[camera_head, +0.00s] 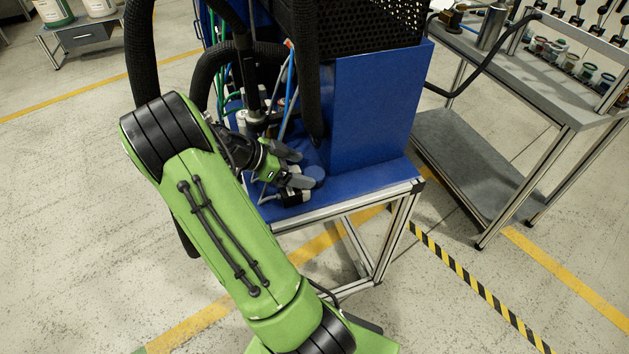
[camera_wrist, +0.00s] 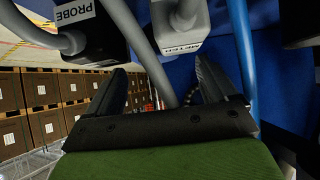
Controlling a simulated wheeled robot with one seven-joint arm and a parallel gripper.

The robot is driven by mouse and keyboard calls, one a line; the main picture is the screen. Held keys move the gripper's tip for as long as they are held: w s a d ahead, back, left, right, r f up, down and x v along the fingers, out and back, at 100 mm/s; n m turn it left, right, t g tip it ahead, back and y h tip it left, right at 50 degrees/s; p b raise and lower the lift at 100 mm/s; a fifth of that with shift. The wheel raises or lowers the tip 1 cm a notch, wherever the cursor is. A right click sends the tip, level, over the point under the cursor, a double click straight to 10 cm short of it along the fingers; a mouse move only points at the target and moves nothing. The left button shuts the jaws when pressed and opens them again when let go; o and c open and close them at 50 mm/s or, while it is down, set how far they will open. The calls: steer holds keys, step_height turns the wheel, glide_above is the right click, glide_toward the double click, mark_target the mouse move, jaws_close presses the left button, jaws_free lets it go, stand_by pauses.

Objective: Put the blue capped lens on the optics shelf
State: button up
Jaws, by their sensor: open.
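In the wrist view my two fingers (camera_wrist: 162,72) are spread apart. The optics shelf is not clearly identified; a rack (camera_head: 575,58) with several small capped or round items stands on the grey bench at the right.
Plugs labelled PROBE (camera_wrist: 85,30) and METER (camera_wrist: 180,28) hang close to my fingers, with cables between. A tall blue housing (camera_head: 370,105) stands right of my gripper. Black hoses (camera_head: 305,70) crowd above. The grey bench (camera_head: 555,95) is across a gap of floor.

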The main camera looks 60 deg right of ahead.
mark_target(314, 172)
steer(key=b+x, duration=0.1)
steer(key=x, duration=0.4)
steer(key=shift+s+b, duration=0.2)
steer(key=shift+b, duration=0.15)
steer(key=shift+r, duration=0.1)
steer(key=c, duration=1.2)
